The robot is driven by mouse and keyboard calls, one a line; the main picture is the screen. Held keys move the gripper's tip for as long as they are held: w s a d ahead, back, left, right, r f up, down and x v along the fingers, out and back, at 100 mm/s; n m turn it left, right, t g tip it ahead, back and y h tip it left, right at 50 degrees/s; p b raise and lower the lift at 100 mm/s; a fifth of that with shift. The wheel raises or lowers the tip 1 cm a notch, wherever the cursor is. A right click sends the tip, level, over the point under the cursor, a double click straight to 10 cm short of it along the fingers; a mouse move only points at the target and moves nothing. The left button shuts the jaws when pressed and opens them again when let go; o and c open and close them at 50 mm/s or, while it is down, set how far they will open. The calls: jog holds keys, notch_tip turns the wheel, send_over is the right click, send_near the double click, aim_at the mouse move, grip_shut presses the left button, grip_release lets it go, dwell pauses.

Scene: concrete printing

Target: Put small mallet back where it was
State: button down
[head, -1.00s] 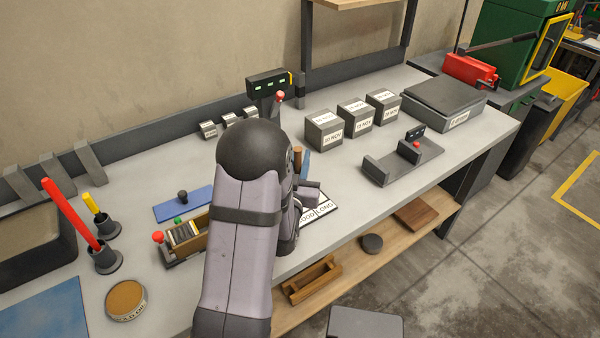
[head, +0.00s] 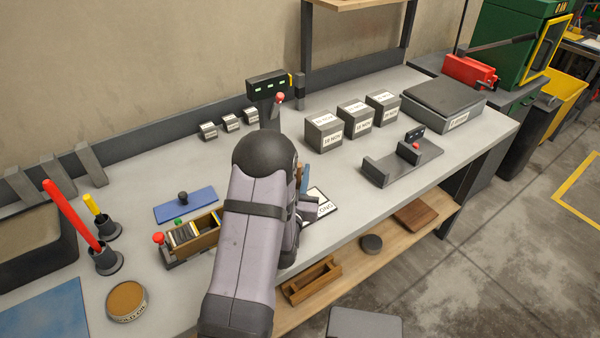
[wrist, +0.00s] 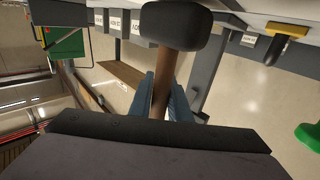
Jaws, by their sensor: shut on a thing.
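The small mallet shows in the wrist view with a dark rounded head (wrist: 175,25) and a wooden handle (wrist: 160,98). My gripper (wrist: 162,84) is shut on the handle, one blue finger on each side, with the head beyond the fingertips. In the head view my arm hides most of my gripper (head: 304,174) and nearly all of the mallet. Only a bluish finger and a bit of brown show at the arm's right side, over the front part of the bench (head: 350,205). I cannot tell the mallet's resting place from these frames.
A wooden box of plates (head: 205,240) and a blue pad (head: 186,205) lie left of my arm. A white lettered card (head: 318,206) is partly hidden beside it. Grey cubes (head: 323,132) and a grey fixture (head: 400,165) stand right. A red rod (head: 70,215) stands upright at left.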

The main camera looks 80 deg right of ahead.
jog(key=shift+f, duration=0.1)
jog(key=shift+f+b, duration=0.1)
jog(key=shift+b, duration=0.2)
jog(key=c, duration=1.7)
grip_release()
jog(key=shift+o, duration=0.2)
jog(key=shift+a, duration=0.25)
jog(key=shift+s+a, duration=0.15)
jog(key=shift+a, duration=3.4)
